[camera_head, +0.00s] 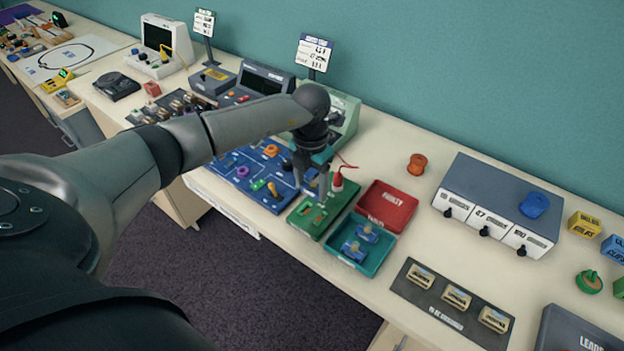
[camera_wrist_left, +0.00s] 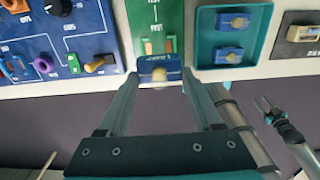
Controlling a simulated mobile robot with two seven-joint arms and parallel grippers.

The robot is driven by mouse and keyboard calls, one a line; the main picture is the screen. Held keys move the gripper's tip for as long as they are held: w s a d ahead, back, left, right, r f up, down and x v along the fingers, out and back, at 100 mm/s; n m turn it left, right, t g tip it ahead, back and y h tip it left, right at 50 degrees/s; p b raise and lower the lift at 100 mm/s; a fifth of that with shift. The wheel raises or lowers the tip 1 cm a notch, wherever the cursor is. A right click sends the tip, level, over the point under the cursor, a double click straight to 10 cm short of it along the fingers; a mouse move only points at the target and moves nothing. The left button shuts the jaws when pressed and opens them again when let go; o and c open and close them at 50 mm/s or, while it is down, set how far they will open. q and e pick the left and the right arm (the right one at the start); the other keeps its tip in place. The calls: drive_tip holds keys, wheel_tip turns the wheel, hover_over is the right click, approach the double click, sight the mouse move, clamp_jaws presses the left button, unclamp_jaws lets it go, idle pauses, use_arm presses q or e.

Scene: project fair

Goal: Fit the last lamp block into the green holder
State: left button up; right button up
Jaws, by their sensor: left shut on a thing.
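My left gripper (camera_head: 311,190) is over the near side of the worktop, by the green holder (camera_head: 309,222). In the left wrist view its fingers (camera_wrist_left: 160,80) are shut on a blue lamp block (camera_wrist_left: 158,76) with a yellowish top. The block is at the near end of the green holder (camera_wrist_left: 136,14); I cannot tell whether it touches it. The head view does not show the held block clearly. Two similar blue blocks (camera_head: 358,250) lie in the teal tray (camera_head: 346,262). My right gripper (camera_wrist_left: 268,108) shows small at the right of the wrist view; its opening is unclear.
A red tray (camera_head: 388,203) adjoins the teal tray. A blue panel (camera_head: 240,172) with coloured parts is left; a dark mat (camera_head: 417,297) with several blocks is right. A grey unit (camera_head: 500,190) stands behind the mat.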

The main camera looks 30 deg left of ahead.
use_arm(q)
drive_tip(key=shift+a+f+b, duration=0.15)
drive_tip(key=shift+f+b, duration=0.3)
drive_tip(key=shift+f, duration=0.2)
drive_tip(key=shift+f+b, duration=0.65)
drive_tip(key=shift+f, duration=0.1)
wheel_tip(320, 180, down, 3)
drive_tip(key=b, duration=0.2)
drive_tip(key=shift+f+b, duration=0.15)
drive_tip(key=shift+b, duration=0.15)
drive_tip(key=shift+f+b, duration=0.4)
drive_tip(key=shift+f, duration=0.2)
use_arm(e)
drive_tip(key=f, duration=0.6)
drive_tip(key=shift+w+a, duration=0.1)
drive_tip(key=shift+a, duration=0.25)
drive_tip(key=shift+r, duration=0.15)
use_arm(q)
drive_tip(key=shift+f+b, duration=0.55)
drive_tip(key=shift+f, duration=0.1)
use_arm(e)
drive_tip(key=shift+f, duration=0.6)
use_arm(q)
drive_tip(key=o, duration=1.4)
